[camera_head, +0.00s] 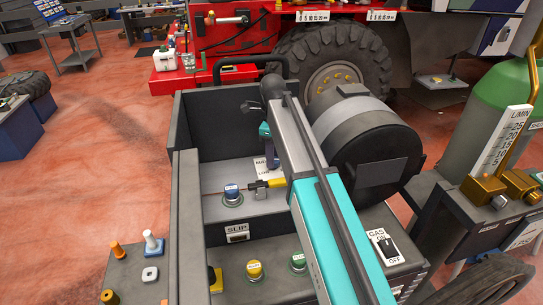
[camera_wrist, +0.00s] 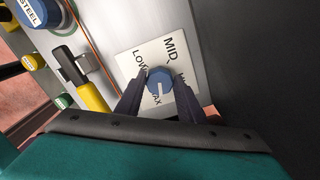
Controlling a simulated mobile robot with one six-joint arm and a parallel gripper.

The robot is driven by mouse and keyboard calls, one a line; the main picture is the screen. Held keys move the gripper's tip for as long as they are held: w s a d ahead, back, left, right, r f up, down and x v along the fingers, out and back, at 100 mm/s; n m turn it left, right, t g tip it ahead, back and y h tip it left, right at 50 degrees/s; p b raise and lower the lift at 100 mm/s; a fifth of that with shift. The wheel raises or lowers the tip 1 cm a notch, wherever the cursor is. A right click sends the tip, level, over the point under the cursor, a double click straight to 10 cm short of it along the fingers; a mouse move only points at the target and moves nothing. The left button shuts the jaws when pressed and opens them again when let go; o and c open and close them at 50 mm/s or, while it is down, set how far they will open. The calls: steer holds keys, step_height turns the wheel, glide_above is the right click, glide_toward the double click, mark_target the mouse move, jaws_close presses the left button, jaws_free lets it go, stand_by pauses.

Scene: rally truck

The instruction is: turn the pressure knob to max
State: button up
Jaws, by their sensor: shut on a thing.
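In the wrist view, the blue pressure knob (camera_wrist: 160,78) sits on a white label plate (camera_wrist: 130,66) with LOW and MID readable. A label ending in AX shows just below the knob, partly covered. The knob's white pointer mark points down in the picture, toward that label. My gripper (camera_wrist: 160,86) has one dark finger on each side of the knob and is shut on it. In the head view, the plate (camera_head: 263,167) shows in part beside my arm, and the knob is hidden.
A blue button (camera_head: 232,192) and a yellow-handled lever (camera_head: 270,183) are beside the plate, close to my gripper. A grey-and-black cylinder (camera_head: 345,125) stands to the right of my arm. A GAS switch (camera_head: 387,247) is at the front right, and dark walls surround the panel.

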steer(key=shift+m, duration=1.6)
steer(key=o, duration=1.1)
steer(key=shift+c, duration=0.2)
steer(key=shift+r, duration=0.1)
steer(key=shift+w+r+b, duration=0.1)
steer(key=shift+r+b, duration=0.2)
steer(key=shift+r, duration=0.4)
step_height(320, 180, up, 12)
steer(key=b, duration=0.3)
